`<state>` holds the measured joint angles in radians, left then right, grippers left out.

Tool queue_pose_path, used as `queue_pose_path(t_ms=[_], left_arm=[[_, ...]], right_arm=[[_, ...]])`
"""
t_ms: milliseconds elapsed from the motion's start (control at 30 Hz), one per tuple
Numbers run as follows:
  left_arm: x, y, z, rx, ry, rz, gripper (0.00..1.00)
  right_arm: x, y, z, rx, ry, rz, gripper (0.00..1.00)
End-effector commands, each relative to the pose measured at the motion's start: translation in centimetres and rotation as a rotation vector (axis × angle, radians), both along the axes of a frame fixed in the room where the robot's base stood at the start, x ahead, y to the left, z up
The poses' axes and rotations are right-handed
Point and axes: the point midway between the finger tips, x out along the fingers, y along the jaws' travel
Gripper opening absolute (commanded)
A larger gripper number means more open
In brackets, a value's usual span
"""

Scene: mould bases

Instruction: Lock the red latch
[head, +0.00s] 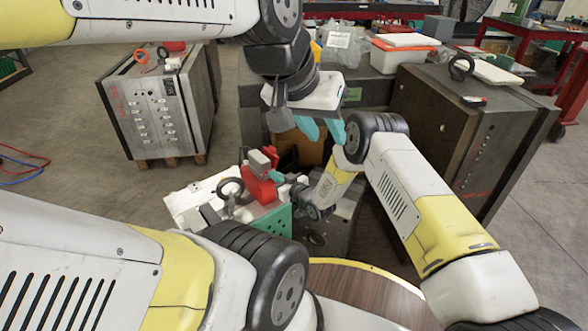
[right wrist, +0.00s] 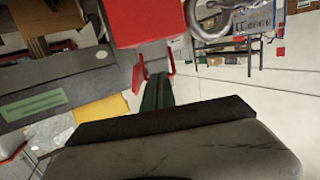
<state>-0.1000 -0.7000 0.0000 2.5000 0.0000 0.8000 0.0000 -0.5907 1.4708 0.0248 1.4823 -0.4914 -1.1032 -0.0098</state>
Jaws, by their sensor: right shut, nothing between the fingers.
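The red latch (head: 262,186) sits on top of a mould base with a green side (head: 275,221), in the lower middle of the head view. A grey block (head: 259,161) shows at the latch's top. In the right wrist view the red latch (right wrist: 140,22) is large at the top, with thin red bars below it. My right gripper (head: 279,178) is shut and empty, with its fingertips close beside the latch; they also show in the right wrist view (right wrist: 157,82). I cannot tell whether they touch it. My left gripper (head: 322,128) is open and empty, above and right of the latch.
A metal lifting ring (head: 230,188) stands on the mould base, left of the latch. A large steel mould (head: 158,112) stands at the back left, and a dark mould (head: 462,125) at the right. A bin with a red rim (head: 402,52) stands behind. Open floor lies at the left.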

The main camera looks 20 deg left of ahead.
Motion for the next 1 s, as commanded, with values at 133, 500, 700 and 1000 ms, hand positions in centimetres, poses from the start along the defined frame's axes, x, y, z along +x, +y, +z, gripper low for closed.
queue_pose_path(t_ms=[133, 500, 700, 1000], left_arm=[[0.0, 0.0, 0.0, 0.000, 0.000, 0.000, 0.36], [0.0, 0.0, 0.0, 0.000, 0.000, 0.000, 0.36], [0.0, 0.0, 0.0, 0.000, 0.000, 0.000, 0.36], [0.0, 0.0, 0.0, 0.000, 0.000, 0.000, 0.36]], right_arm=[[0.0, 0.0, 0.0, 0.000, 0.000, 0.000, 0.00], [-0.4, -0.8, 0.2, -0.001, 0.002, 0.000, 0.00], [-1.0, -1.9, 0.4, -0.003, 0.001, 0.000, 0.00], [-1.8, -3.5, 0.7, -0.002, 0.002, 0.000, 0.00]])
